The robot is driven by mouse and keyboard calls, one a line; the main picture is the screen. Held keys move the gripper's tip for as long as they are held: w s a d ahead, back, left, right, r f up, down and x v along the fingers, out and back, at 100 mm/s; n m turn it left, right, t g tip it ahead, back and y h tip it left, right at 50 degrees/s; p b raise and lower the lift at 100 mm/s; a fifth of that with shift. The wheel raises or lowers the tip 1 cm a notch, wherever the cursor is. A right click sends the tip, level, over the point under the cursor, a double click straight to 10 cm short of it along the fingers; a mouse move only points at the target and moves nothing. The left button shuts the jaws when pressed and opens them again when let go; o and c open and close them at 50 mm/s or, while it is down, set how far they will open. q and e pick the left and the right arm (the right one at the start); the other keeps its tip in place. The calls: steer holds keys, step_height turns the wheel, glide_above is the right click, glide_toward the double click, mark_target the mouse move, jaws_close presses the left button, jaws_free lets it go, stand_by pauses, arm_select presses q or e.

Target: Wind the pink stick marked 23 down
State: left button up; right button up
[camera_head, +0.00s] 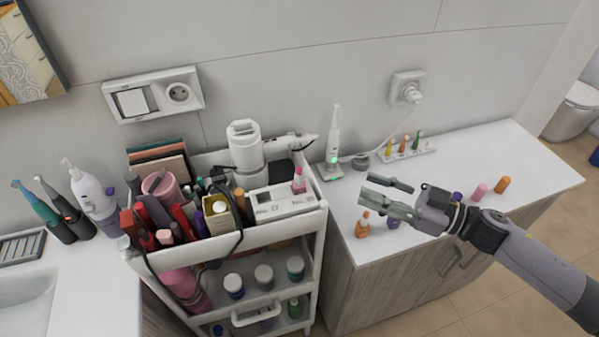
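A pink stick (299,181) stands upright in a white holder (283,202) with dark printed labels on the cart's top. Another small pink cylinder (480,192) stands on the right counter, behind my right wrist. I cannot read the number 23 on either. My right gripper (378,196) is open and empty, its fingers pointing left over the counter. It is to the right of the holder and apart from both pink items. My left gripper is not in view.
The white cart (262,237) is crowded with cosmetics. An orange bottle (362,225) and a purple item (393,223) stand below my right gripper. An orange cylinder (502,185) stands farther right. An electric toothbrush (333,143) stands behind. The counter's right end is clear.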

steer(key=s+d+n+g, duration=0.1)
steer(key=g, duration=0.1)
steer(key=p, duration=0.6)
glide_toward(299, 173)
steer(key=x, duration=0.8)
steer(key=shift+w+a+f, duration=0.15)
steer(key=shift+w+a, duration=0.05)
steer(key=shift+a, duration=0.1)
steer(key=shift+w+a+f, duration=0.15)
steer(key=shift+w+a, duration=0.05)
steer(key=shift+a, duration=0.45)
steer(key=shift+c, duration=0.2)
jaws_close()
